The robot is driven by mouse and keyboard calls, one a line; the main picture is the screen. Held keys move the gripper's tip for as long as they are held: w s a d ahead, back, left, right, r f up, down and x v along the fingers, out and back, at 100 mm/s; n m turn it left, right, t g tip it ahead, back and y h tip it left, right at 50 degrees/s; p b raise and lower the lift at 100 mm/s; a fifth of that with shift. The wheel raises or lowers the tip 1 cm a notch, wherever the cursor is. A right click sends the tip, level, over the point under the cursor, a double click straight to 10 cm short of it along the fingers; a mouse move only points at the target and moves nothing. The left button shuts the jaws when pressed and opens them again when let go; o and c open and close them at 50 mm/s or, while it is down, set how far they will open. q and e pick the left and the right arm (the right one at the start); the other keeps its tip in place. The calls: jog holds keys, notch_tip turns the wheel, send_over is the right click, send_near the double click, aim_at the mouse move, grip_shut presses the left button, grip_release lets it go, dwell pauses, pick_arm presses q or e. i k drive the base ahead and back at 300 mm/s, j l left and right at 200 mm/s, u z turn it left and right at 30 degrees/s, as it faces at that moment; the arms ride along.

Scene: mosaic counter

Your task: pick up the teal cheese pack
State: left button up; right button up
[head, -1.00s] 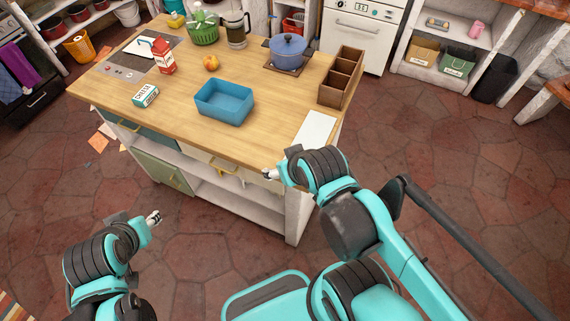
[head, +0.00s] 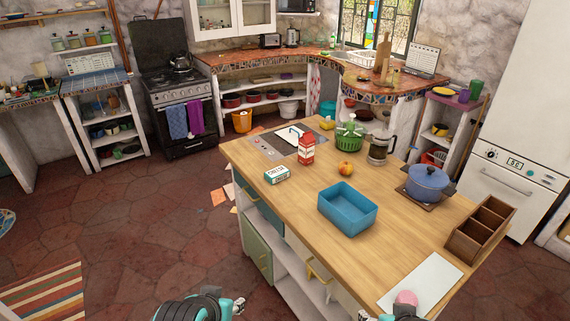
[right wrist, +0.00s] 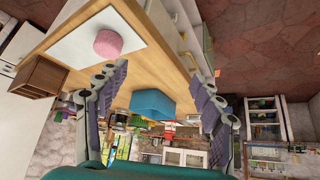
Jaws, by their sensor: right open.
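The teal cheese pack (head: 277,174), a small box with a white lettered face, lies on the wooden counter near its left edge in the head view. Nothing touches it. My left gripper (head: 238,306) shows at the bottom of the head view, below the counter's front side and well apart from the pack; its jaws are too small to read. My right gripper (right wrist: 158,72) is open and empty in the right wrist view, its fingers spread near the counter's edge. In the head view it is at the bottom edge, far from the pack. I cannot make out the pack in the wrist view.
A red-and-white carton (head: 306,149) stands just behind the pack. A blue bin (head: 347,211) is to its right. A white board (head: 428,280) with a pink round thing (head: 405,298) and a brown divided box (head: 480,228) are at the counter's right end.

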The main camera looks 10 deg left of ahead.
aim_at(276, 175)
jog(key=i+j+z, duration=0.1)
jog(key=z, duration=0.25)
jog(key=i+j+z, duration=0.1)
jog(key=z, duration=0.3)
jog(key=i+j+z, duration=0.1)
jog(key=j+z, duration=0.25)
jog(key=i+j+z, duration=0.1)
jog(key=j, duration=0.6)
jog(key=i+j+z, duration=0.15)
jog(key=j, duration=0.55)
jog(key=i+j+z, duration=0.1)
jog(key=j, duration=0.6)
jog(key=i+j+z, duration=0.15)
jog(key=j, duration=0.55)
